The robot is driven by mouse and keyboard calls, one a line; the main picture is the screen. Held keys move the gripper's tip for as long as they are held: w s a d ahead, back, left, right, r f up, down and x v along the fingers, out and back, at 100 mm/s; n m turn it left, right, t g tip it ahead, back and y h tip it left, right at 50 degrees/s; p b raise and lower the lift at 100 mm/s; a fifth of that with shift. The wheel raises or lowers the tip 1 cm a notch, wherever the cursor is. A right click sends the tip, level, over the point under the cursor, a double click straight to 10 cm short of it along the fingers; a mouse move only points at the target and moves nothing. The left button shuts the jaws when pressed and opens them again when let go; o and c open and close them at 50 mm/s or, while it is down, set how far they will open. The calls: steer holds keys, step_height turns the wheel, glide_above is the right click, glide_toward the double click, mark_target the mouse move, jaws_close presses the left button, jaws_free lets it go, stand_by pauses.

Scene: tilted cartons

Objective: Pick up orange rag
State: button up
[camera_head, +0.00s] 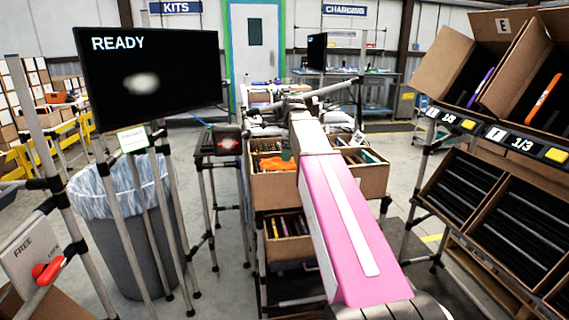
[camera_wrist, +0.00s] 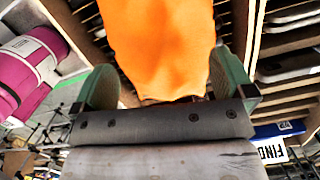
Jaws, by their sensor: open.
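The orange rag (camera_head: 276,165) lies bunched up in an upper cardboard carton (camera_head: 262,190), left of my pink arm in the head view. In the wrist view the orange rag (camera_wrist: 160,40) fills the top middle and shows between my gripper's two green fingers. My gripper (camera_wrist: 163,68) is open, with one finger on each side of the rag. I cannot tell whether either finger touches it. In the head view the arm hides part of the carton, and only a small green bit of the gripper shows beside the rag.
A lower carton (camera_head: 288,247) with several coloured items sits beneath. Another upper carton (camera_head: 372,180) stands right of my arm. A rack of tilted cartons (camera_head: 487,190) stands at the right. A lined bin (camera_head: 128,245) and a READY screen (camera_head: 150,65) are at the left.

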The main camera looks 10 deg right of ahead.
steer(key=f, duration=0.3)
steer(key=shift+w+a+f, duration=0.1)
steer(key=shift+a+f, duration=0.05)
steer(key=shift+a, duration=0.1)
steer(key=c, duration=0.9)
step_height(320, 180, up, 10)
steer(key=shift+r, duration=0.1)
